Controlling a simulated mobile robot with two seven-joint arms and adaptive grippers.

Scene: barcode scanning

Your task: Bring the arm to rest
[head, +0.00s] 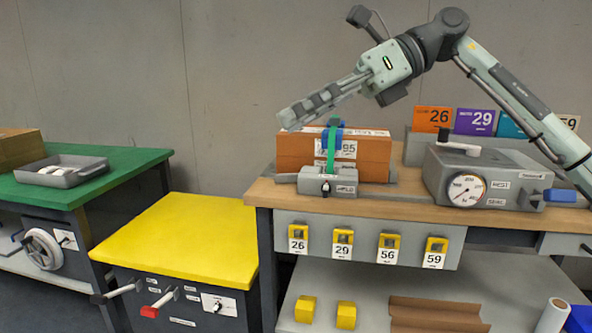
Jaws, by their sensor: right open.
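My right arm comes in from the right edge of the head view. Its gripper (298,112) points left and slightly down, above the wooden bench (410,207) and over the left part of an orange-brown box (290,150). The gripper is open with nothing between its fingers. The box sits on the bench with a green strap and a blue piece at its front, next to a small grey clamp-like device (345,187). I cannot tell the exact gap between fingertips and box. My left gripper is not in view.
A grey unit with a dial (466,190) stands right on the bench. Numbered cards (432,119) stand behind it. Several yellow scanner-like blocks (343,237) hang on the front panel. A yellow-topped cabinet (185,235) and a green table (120,160) with a grey tray (88,178) are left.

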